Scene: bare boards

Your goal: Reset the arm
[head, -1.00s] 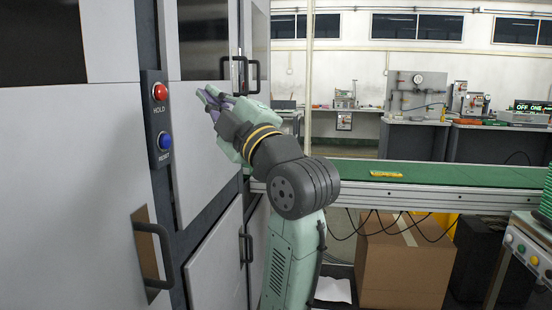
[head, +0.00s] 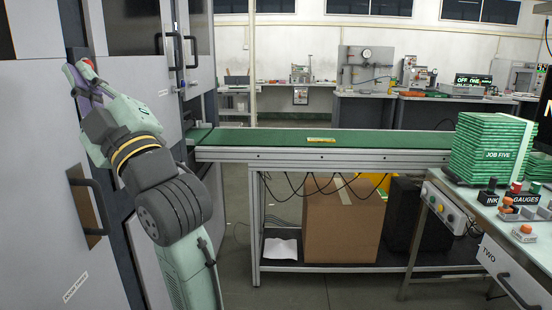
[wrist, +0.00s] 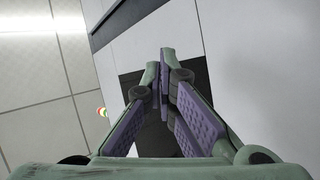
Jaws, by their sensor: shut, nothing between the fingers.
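My arm reaches up on the left of the head view, beside the tall grey cabinet (head: 40,170). My gripper (head: 78,70), with green fingers and purple pads, is at its end in front of the cabinet face. In the wrist view my gripper (wrist: 165,66) has its fingertips together with nothing held between them. The panel with the red HOLD and blue RESET buttons is not visible in the head view now. I cannot tell whether the fingers touch the cabinet.
Cabinet handles (head: 90,205) stick out near my arm. A green-topped conveyor (head: 260,137) runs to the right, with a cardboard box (head: 342,225) beneath it. A green stack marked JOB FIVE (head: 492,150) stands on a control desk (head: 490,215) at the right.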

